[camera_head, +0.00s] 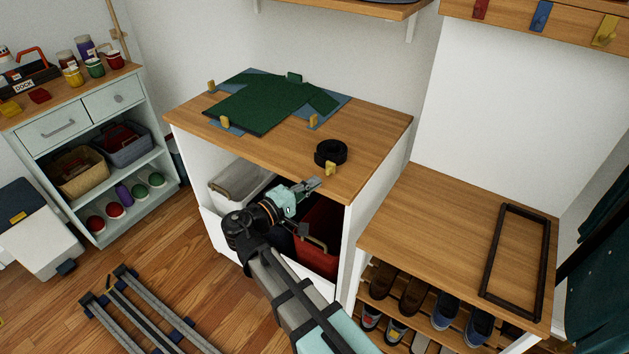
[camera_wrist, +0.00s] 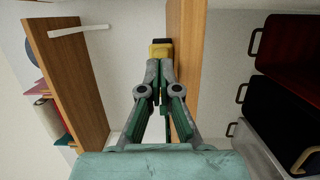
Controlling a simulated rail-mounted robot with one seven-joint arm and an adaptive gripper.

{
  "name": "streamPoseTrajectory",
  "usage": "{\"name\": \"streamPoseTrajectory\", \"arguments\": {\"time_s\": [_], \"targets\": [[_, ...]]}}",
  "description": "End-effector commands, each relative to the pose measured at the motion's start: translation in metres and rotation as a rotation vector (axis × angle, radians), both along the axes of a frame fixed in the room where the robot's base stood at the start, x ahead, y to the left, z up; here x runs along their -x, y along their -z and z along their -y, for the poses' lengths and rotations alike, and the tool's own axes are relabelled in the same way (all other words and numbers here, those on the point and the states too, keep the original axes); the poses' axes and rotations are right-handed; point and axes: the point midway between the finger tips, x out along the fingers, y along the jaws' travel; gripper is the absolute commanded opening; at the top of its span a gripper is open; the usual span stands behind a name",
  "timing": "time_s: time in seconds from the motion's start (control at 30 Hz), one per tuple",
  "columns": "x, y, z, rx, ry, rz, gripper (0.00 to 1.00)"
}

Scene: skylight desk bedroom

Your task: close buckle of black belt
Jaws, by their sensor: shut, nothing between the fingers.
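A coiled black ring, possibly the black belt (camera_head: 331,152), lies near the front edge of the cabinet top. A small yellow piece (camera_head: 331,169) is at its front side; I cannot tell whether it is a buckle or a separate clip. My gripper (camera_head: 313,184) is shut and empty, just below and in front of that edge. In the wrist view my gripper (camera_wrist: 161,78) has its fingertips together, with the yellow piece (camera_wrist: 161,50) just beyond them. I cannot tell whether they touch. No buckle opening is discernible.
The cabinet top (camera_head: 375,135) also holds a green cloth (camera_head: 255,105) with several yellow clips. Below it are a grey bin (camera_head: 238,181) and a red bin (camera_head: 318,235). A shoe bench (camera_head: 430,220) with a dark rectangular frame (camera_head: 488,250) stands right.

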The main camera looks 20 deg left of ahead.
Motion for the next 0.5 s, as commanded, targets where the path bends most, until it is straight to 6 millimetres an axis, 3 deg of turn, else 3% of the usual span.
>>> {"name": "streamPoseTrajectory", "arguments": {"time_s": [0.3,0.5], "targets": [[0.063,0.001,-0.013,0.000,0.002,0.000,0.00],[0.094,0.001,-0.021,0.001,0.003,0.000,0.00]]}}
